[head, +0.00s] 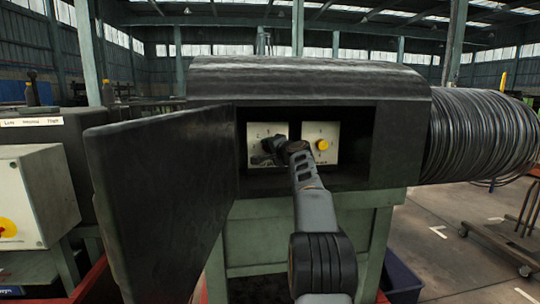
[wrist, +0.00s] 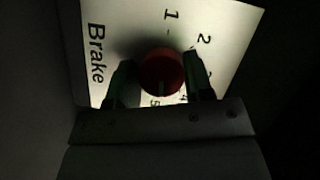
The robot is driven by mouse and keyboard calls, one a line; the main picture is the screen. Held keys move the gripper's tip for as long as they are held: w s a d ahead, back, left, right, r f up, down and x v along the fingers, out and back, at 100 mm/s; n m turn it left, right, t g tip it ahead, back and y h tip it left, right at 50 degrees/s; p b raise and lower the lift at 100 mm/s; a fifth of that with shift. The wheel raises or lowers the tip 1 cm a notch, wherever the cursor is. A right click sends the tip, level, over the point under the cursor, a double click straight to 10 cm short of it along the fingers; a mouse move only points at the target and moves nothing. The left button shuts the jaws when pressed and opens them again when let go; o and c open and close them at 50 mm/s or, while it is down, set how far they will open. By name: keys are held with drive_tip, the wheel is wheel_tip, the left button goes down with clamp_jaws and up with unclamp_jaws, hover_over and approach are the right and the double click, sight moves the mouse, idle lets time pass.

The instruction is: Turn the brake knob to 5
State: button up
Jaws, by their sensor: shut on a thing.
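The brake knob (wrist: 162,70) is red and round on a pale panel marked "Brake" in the wrist view. The digits 1 to 5 run around it, with the 3 partly hidden by a finger. A small pale mark on the knob's lower edge points at or close to the 5. My gripper (wrist: 159,72) has one finger on each side of the knob and is shut on it. In the head view my gripper (head: 276,147) is in front of the left panel (head: 256,131) and hides the knob there.
A right panel with a yellow knob (head: 322,145) sits beside the brake panel, inside the dark housing (head: 310,82). The open door (head: 165,200) stands out at the left. A wire coil (head: 480,137) is at the right, a grey box (head: 30,195) at far left.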

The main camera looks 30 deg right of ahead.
drive_tip(key=shift+m+b, duration=0.4)
drive_tip(key=shift+m, duration=0.1)
drive_tip(key=shift+r+m+t, duration=0.15)
drive_tip(key=shift+m+t, duration=0.15)
drive_tip(key=o, duration=0.9)
drive_tip(key=s+b, duration=0.1)
drive_tip(key=s, duration=0.3)
drive_tip(key=s+b, duration=0.1)
drive_tip(key=s, duration=0.4)
drive_tip(key=s+a+b, duration=0.1)
drive_tip(key=s, duration=0.3)
drive_tip(key=shift+s+b, duration=0.4)
